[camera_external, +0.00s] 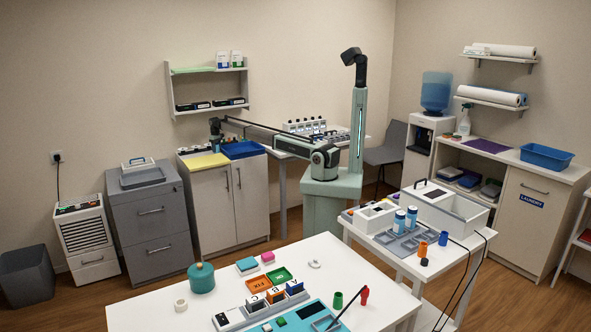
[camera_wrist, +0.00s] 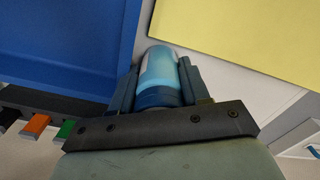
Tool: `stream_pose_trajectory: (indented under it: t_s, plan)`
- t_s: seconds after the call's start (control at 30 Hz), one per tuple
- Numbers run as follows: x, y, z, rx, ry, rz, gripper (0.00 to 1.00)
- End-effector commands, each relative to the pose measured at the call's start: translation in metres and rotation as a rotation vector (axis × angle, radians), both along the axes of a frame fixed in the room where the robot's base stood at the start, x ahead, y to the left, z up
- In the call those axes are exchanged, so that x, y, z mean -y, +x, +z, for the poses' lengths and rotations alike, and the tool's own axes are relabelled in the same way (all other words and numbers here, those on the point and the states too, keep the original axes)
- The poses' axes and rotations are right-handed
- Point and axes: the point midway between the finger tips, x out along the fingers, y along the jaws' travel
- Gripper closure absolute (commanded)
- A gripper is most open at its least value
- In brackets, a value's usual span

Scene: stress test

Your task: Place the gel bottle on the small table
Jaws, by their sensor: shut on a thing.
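My gripper (camera_external: 216,138) is at the end of the long reaching arm, over the white cabinet by the back wall. In the wrist view my gripper (camera_wrist: 162,84) is shut on a bottle with a light blue body and a darker blue band (camera_wrist: 158,72), one finger on each side. I take this to be the gel bottle; in the external view it is too small to make out. A smaller white table (camera_external: 352,232) stands at the right, far from my gripper.
The cabinet carries a yellow mat (camera_external: 206,161) and a blue tray (camera_external: 243,150) close to my gripper. A wall shelf (camera_external: 209,70) hangs above. A larger white table (camera_external: 150,312) is in front.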

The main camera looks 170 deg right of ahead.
Motion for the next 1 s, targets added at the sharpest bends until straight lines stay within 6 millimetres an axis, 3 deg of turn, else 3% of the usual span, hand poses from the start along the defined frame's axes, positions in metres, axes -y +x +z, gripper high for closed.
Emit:
stream_pose_trajectory:
  t_s: [0.3, 0.33, 0.43, 0.77, 1.0]
  plan:
    - [0.0, 0.0, -0.002, 0.0, 0.0, 0.0, 0.88]
    - [0.0, 0.0, -0.003, 0.0, 0.0, 0.0, 0.53]
    - [0.0, 0.0, -0.002, 0.0, 0.0, 0.0, 0.44]
    - [0.0, 0.0, 0.002, 0.0, -0.001, 0.0, 0.44]
    - [0.001, 0.0, 0.035, -0.001, -0.002, 0.0, 0.44]
